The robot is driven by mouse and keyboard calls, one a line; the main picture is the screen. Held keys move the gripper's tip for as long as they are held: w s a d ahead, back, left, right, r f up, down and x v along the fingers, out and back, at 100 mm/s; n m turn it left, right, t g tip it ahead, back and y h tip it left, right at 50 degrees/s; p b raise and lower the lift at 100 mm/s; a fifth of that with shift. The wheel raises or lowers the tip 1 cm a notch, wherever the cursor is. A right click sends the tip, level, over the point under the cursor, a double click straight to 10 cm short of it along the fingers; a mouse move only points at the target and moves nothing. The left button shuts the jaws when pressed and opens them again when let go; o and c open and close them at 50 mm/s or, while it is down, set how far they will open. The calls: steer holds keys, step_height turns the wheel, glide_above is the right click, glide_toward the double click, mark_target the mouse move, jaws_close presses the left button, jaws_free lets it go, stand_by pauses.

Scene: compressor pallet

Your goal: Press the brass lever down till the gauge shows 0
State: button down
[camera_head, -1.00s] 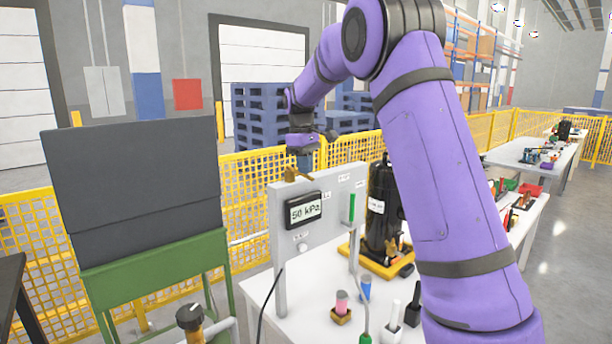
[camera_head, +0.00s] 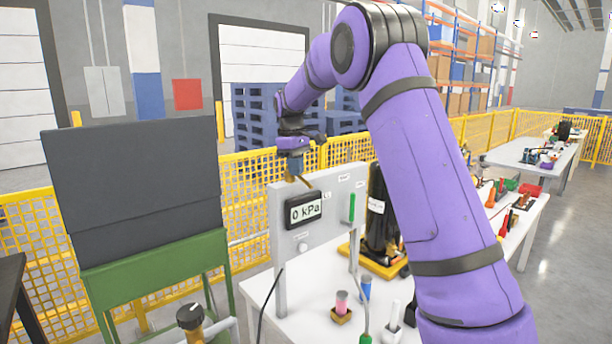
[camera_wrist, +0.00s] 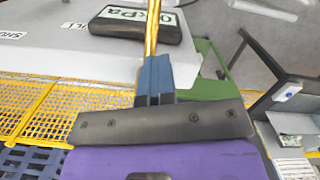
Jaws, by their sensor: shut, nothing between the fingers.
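The gauge (camera_head: 304,208) on the grey panel (camera_head: 285,240) reads 0 kPa in the head view. The gauge also shows in the wrist view (camera_wrist: 137,24), partly behind the lever. The brass lever (camera_head: 305,183) sits at the top of the panel just above the gauge and slants down to the right. In the wrist view the lever (camera_wrist: 152,30) runs up from my fingertips. My gripper (camera_head: 293,172) is shut with nothing between its fingers, and its blue fingertips are at the lever's upper end. In the wrist view the gripper (camera_wrist: 153,75) appears to touch the lever; exact contact is hard to tell.
A green lever (camera_head: 351,208) stands at the panel's right. The black compressor (camera_head: 378,225) is behind on a yellow base. Small parts, including a pink-topped one (camera_head: 341,303), stand on the white table (camera_head: 300,325). A dark board (camera_head: 135,190) on a green stand is at left.

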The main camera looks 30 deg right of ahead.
steer(key=shift+d, duration=0.1)
step_height(320, 180, up, 11)
steer(key=w, duration=0.1)
steer(key=shift+a, duration=0.35)
steer(key=shift+f, duration=0.1)
steer(key=s+a+r+m+t, duration=0.2)
steer(key=s+a, duration=0.1)
steer(key=s, duration=0.9)
steer(key=s+a+r+m+t, duration=0.1)
steer(key=s+a+r, duration=0.15)
steer(key=s, duration=0.85)
steer(key=s+a+f+m+t, duration=0.1)
steer(key=s+f, duration=0.4)
steer(key=s, duration=0.5)
steer(key=s+a+f+m+t, duration=0.1)
steer(key=s+f, duration=0.4)
steer(key=s, duration=0.6)
steer(key=shift+s+a+f+m+t+y, duration=0.2)
steer(key=shift+a+f+m+t+y, duration=0.15)
steer(key=shift+t, duration=0.35)
